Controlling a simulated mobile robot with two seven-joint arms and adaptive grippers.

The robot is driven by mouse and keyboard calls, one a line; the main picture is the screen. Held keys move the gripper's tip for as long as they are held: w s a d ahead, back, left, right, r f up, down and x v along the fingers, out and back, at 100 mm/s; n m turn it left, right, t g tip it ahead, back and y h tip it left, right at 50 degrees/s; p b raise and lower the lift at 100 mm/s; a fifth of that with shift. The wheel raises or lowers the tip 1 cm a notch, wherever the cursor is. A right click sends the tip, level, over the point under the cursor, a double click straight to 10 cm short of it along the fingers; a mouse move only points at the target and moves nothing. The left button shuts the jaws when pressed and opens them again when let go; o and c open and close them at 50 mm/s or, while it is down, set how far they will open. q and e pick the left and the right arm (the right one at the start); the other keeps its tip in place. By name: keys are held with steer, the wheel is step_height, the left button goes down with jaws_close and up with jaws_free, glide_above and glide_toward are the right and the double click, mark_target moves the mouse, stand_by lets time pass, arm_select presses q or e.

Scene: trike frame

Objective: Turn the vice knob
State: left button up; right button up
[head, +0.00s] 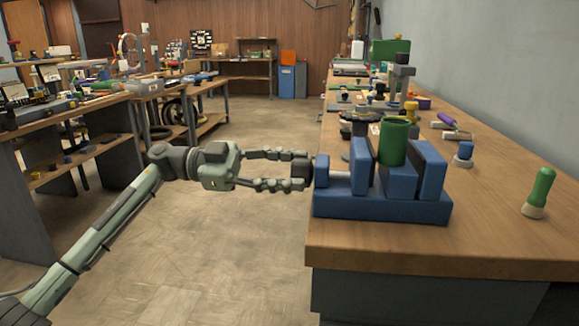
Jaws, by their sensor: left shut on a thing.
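The blue vice (385,206) sits at the near left corner of the wooden workbench. A green cylinder (394,143) stands upright between its jaws. The dark vice knob (301,169) is at the left end of the vice, beyond the bench's left edge. My left gripper (304,171) reaches in from the left, level with the knob, and its two fingers are shut on the knob from either side. The fingertips partly cover the knob. My right gripper is not in view.
The workbench (495,235) is clear in front right of the vice, except for a green-handled tool (539,192). Behind the vice are a blue-topped piece (464,154), a purple-handled tool (447,120) and clutter. Tables with parts (70,110) stand at left; the floor between is open.

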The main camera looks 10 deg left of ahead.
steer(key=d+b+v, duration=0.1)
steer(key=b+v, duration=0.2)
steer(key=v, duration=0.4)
arm_select(q)
steer(key=shift+s+f+m+b, duration=0.1)
steer(key=shift+m+b, duration=0.3)
steer(key=shift+m, duration=1.8)
steer(key=shift+s+f+m+b, duration=0.15)
steer(key=shift+m+b, duration=0.3)
steer(key=shift+m, duration=1.75)
steer(key=shift+w+f+m+b, duration=0.1)
steer(key=shift+m+b, duration=0.3)
steer(key=shift+m, duration=1.8)
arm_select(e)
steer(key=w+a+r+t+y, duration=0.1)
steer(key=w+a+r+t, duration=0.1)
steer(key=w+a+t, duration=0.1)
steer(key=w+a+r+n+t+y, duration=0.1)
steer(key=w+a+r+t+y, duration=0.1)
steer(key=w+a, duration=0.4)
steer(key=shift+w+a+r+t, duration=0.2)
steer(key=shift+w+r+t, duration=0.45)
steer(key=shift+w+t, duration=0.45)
arm_select(q)
steer(key=o, duration=1.2)
steer(key=shift+c, duration=0.2)
steer(key=a, duration=1.2)
